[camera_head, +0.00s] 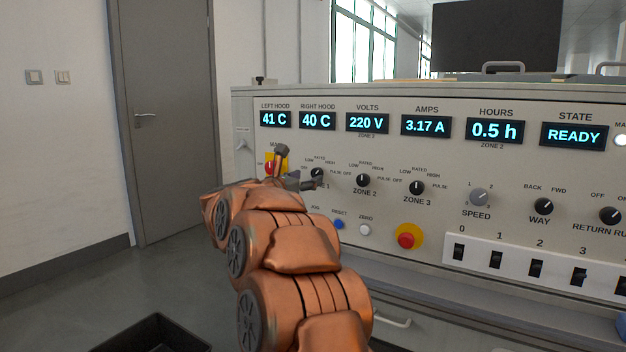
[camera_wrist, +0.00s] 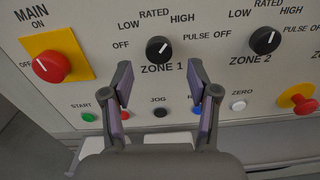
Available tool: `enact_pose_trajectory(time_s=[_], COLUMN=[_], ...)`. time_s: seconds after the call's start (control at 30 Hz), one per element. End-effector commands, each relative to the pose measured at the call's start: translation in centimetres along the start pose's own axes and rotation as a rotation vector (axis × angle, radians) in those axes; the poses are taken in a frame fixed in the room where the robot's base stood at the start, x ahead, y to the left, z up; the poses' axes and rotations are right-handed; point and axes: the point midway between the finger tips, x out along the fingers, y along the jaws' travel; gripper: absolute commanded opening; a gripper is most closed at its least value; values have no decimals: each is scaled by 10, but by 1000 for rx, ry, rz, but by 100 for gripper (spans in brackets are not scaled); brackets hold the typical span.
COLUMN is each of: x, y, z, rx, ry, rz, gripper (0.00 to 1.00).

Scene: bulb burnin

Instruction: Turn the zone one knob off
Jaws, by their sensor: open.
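The zone 1 knob (camera_wrist: 159,49) is black and round, with a white mark that seems to point up and right, roughly toward HIGH. Its labels run from OFF at the left through LOW, RATED and HIGH to PULSE at the right. My gripper (camera_wrist: 160,80) is open and empty. Its two fingers stand apart, just below the knob in the wrist view and to either side of its line, not visibly touching it. In the head view the zone 1 knob (camera_head: 317,172) shows just beside my gripper (camera_head: 299,170), partly hidden by it.
The red main knob (camera_wrist: 52,66) on its yellow plate is left of zone 1. The zone 2 knob (camera_wrist: 264,40) is to the right. Below are a green start button (camera_wrist: 88,117), a black jog button (camera_wrist: 160,112) and a red stop button (camera_wrist: 298,98). The STATE display (camera_head: 574,135) reads READY.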

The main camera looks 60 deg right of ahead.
Motion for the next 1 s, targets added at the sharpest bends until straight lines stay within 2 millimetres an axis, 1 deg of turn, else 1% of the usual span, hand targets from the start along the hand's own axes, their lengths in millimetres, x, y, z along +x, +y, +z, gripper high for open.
enact_pose_trajectory(time_s=[0.03,0.1,0.3,0.43,0.7,1.0], x=[8,17,33,37,38,38], y=[-1,0,0,1,1,1], z=[-2,-1,0,0,0,0], rx=[-2,-3,-1,-2,-3,-2], ry=[-1,-2,-2,-1,-1,-1], rz=[-3,0,0,3,4,4], gripper=[60,60,60,60,59,27])
